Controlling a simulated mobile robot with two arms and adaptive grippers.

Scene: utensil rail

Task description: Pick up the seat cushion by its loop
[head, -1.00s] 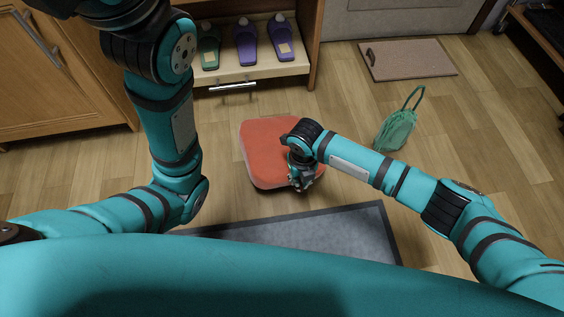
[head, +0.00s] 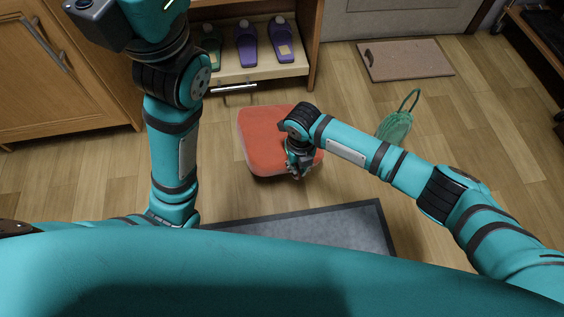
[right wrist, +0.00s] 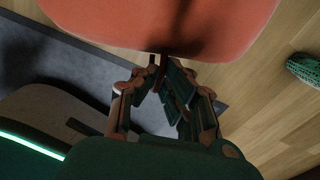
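The seat cushion (head: 262,140) is orange-red with a paler edge and shows left of my right gripper in the head view. It also fills the top of the right wrist view (right wrist: 165,22). My right gripper (head: 297,174) is at the cushion's near right edge. In the right wrist view the fingertips (right wrist: 162,70) come together just below the cushion's edge, where the loop is. The loop is mostly hidden between the fingers. The cushion moves with the gripper and looks lifted off the floor. My left arm rises on the left; its gripper is out of frame.
A dark grey mat (head: 330,229) lies on the wooden floor in front of the cushion. A green drawstring bag (head: 394,128) is to the right. An open drawer (head: 260,70) with slippers is behind. A brown doormat (head: 405,61) lies at the back right.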

